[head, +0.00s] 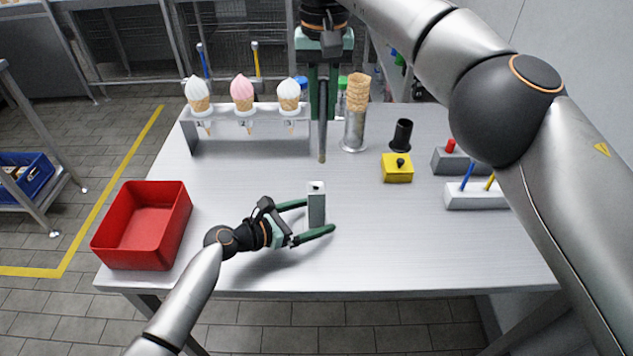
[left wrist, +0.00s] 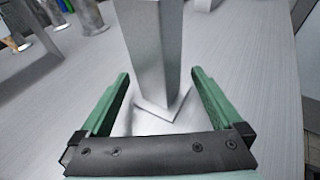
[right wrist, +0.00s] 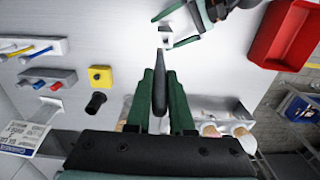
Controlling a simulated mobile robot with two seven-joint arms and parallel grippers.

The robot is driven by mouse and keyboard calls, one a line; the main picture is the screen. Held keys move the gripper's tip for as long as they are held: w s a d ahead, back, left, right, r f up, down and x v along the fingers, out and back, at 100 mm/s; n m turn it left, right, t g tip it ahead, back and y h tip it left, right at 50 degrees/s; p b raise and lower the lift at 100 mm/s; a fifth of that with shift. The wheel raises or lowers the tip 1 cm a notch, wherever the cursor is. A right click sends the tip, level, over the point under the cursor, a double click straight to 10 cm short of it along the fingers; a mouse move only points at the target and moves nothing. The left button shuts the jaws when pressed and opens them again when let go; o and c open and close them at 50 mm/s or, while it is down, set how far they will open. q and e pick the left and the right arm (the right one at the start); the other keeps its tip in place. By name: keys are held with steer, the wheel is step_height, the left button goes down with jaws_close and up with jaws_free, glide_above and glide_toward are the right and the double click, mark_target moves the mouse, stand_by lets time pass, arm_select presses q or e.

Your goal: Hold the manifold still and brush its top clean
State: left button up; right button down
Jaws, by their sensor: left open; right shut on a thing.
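The manifold (head: 316,208) is a grey upright block with a pale top and a small dark mark on it, standing on the table. It also shows in the left wrist view (left wrist: 155,50), between the fingers. My left gripper (head: 319,217) is open, one finger on each side of the manifold, with gaps beside it. My right gripper (head: 323,114) points down beyond the manifold, shut on the brush (head: 322,143), a slim dark stick with its tip down, above the table. The brush also shows in the right wrist view (right wrist: 159,88).
A red bin (head: 143,257) stands at the left. A rack (head: 255,127) with several ice cream cones is at the back left. A cone stack in a metal holder (head: 354,130), black cup (head: 401,135), yellow box (head: 397,174) and grey tool blocks (head: 478,197) stand right. The front is clear.

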stand_by(0.6)
arm_select(q)
steer(key=v, duration=1.2)
steer(key=shift+s+r, duration=0.1)
